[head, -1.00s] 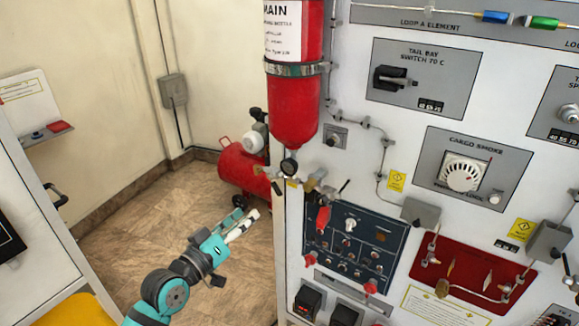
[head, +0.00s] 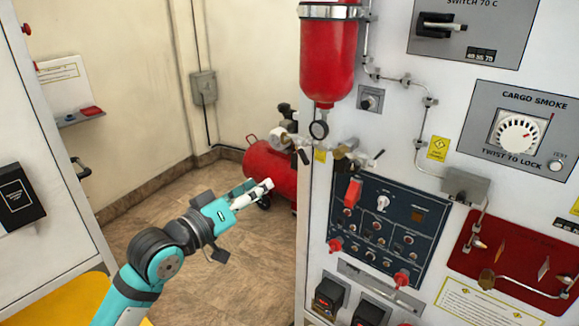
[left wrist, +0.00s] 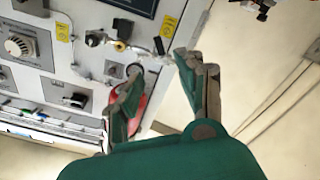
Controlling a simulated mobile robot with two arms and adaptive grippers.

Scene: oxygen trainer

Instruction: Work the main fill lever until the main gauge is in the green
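The red main bottle (head: 328,60) is strapped upright to the left edge of the white panel. A small round gauge (head: 319,130) hangs below it; its needle and any green zone are too small to read. Below the bottle are brass valve fittings (head: 345,155) with a dark lever at each side, one at left (head: 303,155) and one at right (head: 377,158). I cannot tell which is the main fill lever. My left gripper (head: 256,189) is open and empty, left of and below the fittings. In the left wrist view (left wrist: 160,85) its fingers are spread apart. My right gripper is out of view.
A red compressor tank (head: 270,168) lies on the floor behind my left gripper. A blue control panel (head: 375,230) with red-tipped switches sits below the fittings. A white cabinet (head: 50,180) stands at the left.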

